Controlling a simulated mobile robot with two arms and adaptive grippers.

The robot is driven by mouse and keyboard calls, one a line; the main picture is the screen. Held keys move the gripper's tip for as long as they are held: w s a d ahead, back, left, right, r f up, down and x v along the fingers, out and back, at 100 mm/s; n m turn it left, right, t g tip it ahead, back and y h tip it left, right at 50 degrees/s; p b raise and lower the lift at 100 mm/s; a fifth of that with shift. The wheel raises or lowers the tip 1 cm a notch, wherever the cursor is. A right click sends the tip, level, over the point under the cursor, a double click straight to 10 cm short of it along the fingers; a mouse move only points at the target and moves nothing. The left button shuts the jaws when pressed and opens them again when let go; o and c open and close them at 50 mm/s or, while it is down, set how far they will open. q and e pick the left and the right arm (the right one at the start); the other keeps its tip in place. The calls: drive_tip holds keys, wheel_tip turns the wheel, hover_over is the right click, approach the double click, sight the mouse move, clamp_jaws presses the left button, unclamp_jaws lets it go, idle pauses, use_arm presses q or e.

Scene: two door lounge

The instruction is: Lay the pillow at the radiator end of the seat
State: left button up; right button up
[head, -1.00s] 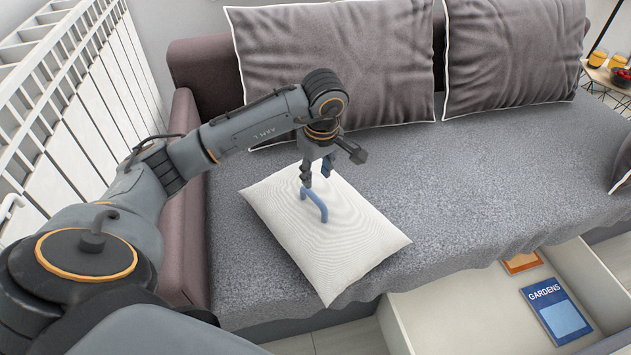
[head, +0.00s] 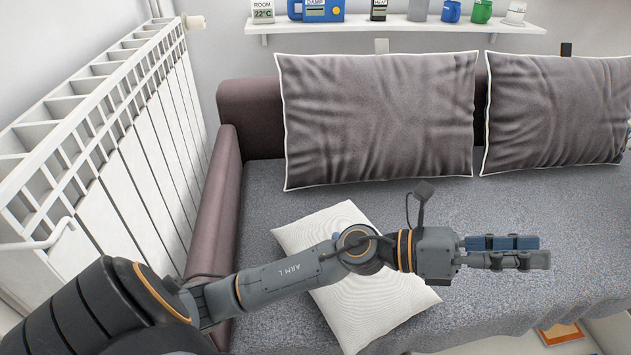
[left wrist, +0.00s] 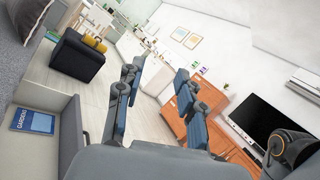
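The white pillow (head: 362,308) lies flat on the grey seat (head: 265,190), at its left end near the brown armrest (head: 212,215) and the white radiator (head: 130,130). It lies turned, with one corner towards the seat's front edge. My left arm crosses in front of it and hides its middle. My left gripper (head: 540,251) is to the right of the pillow, above the seat, pointing right. In the left wrist view its two fingers stand apart with nothing between them (left wrist: 157,75). My right gripper is not in view.
Two large grey cushions (head: 380,115) (head: 560,110) lean on the backrest. A wall shelf (head: 400,28) above holds several small items. Below the seat front is an open drawer, which the left wrist view shows with a blue book (left wrist: 35,121). The seat's right part is clear.

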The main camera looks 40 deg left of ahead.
use_arm(q)
drive_tip(key=w+a+f+n+t+y, duration=0.1)
drive_tip(key=w+a+n+t+y, duration=0.1)
drive_tip(key=a+n+t+y, duration=0.65)
drive_tip(key=w+a+f+n+t+y, duration=0.1)
drive_tip(key=w+a+n+t+y, duration=0.15)
drive_tip(key=n, duration=1.05)
drive_tip(key=s+a+f+n+g+y, duration=0.1)
drive_tip(key=a+f+n+g+y, duration=0.2)
drive_tip(key=a+f+n+y, duration=0.45)
drive_tip(key=s+a+f+n+g+y, duration=0.2)
drive_tip(key=s+f+n+g, duration=0.45)
drive_tip(key=f, duration=0.55)
drive_tip(key=s+d+f+n+g+h, duration=0.1)
drive_tip(key=s+f+g, duration=0.3)
drive_tip(key=s, duration=0.4)
drive_tip(key=s+d+f+n+g, duration=0.1)
drive_tip(key=s+f+n+g, duration=0.2)
drive_tip(key=s+f, duration=0.3)
drive_tip(key=s+n, duration=0.1)
drive_tip(key=s, duration=0.2)
drive_tip(key=shift+g+h, duration=0.35)
drive_tip(key=shift+d+n, duration=0.1)
drive_tip(key=shift+n, duration=0.15)
